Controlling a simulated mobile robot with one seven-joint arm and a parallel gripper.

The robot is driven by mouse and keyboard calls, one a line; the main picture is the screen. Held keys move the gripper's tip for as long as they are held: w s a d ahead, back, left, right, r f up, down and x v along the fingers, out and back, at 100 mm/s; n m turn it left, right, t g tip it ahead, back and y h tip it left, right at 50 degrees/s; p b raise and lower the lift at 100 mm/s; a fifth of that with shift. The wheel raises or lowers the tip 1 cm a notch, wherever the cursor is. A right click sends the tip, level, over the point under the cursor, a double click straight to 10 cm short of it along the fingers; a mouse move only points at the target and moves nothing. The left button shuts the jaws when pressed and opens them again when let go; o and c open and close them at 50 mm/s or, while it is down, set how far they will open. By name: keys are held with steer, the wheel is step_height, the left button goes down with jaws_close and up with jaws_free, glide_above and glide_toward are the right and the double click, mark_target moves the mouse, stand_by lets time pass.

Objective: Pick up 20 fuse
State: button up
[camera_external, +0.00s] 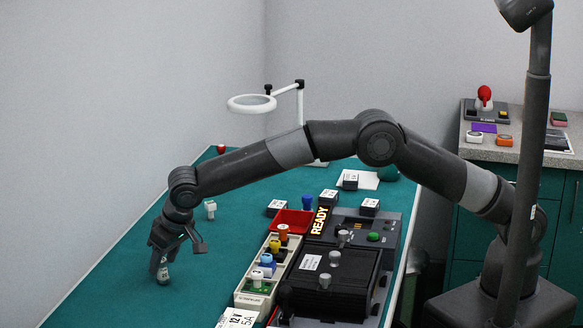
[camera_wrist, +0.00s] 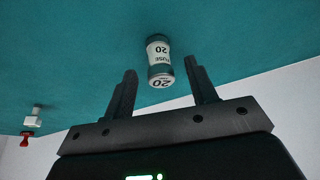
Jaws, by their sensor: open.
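The 20 fuse (camera_wrist: 159,58) is a small white cylinder with dark ends and the printed words "FUSE 20". In the wrist view it shows between and slightly beyond the two fingertips of my gripper (camera_wrist: 160,70), with a visible gap on each side. My gripper is open. In the external view the fuse (camera_external: 163,274) stands on the green table mat (camera_external: 110,290) at the left, right under my gripper (camera_external: 160,258), which partly hides it. I cannot tell whether the fingers touch it.
A small white part (camera_external: 210,209) stands on the mat farther back. A tray of coloured parts (camera_external: 250,301) and a black device with a lit "READY" sign (camera_external: 320,220) stand to the right. A ring magnifier (camera_external: 252,103) is at the back. The mat around the fuse is clear.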

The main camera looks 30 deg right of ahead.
mark_target(163, 277)
steer(key=x, duration=0.2)
steer(key=shift+a+f, duration=0.1)
steer(key=shift+f, duration=0.15)
steer(key=shift+c, duration=0.2)
steer(key=c, duration=1)
steer(key=shift+c, duration=0.2)
steer(key=shift+r, duration=0.1)
